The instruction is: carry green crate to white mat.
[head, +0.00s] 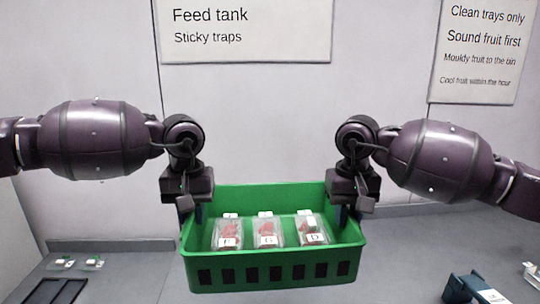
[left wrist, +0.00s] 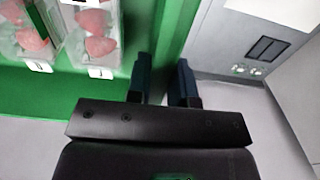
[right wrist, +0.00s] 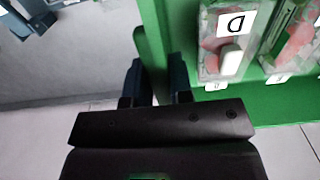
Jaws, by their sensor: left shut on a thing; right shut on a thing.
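The green crate (head: 272,277) hangs level between my two arms in the head view. It holds clear punnets of red berries with white labels, among them a punnet (head: 313,232) marked D. My left gripper (head: 198,213) is shut on the crate's left wall, and its fingers (left wrist: 162,82) straddle that wall in the left wrist view. My right gripper (head: 344,215) is shut on the right wall, and its fingers (right wrist: 157,82) straddle it in the right wrist view. I cannot make out a white mat in any view.
A grey surface runs behind and beside the crate. On it at the left are a dark tray (head: 55,291) and small white-labelled items (head: 77,263). At the right are a dark blue object (head: 472,288) and another small labelled item (head: 532,272). Signs hang on the wall.

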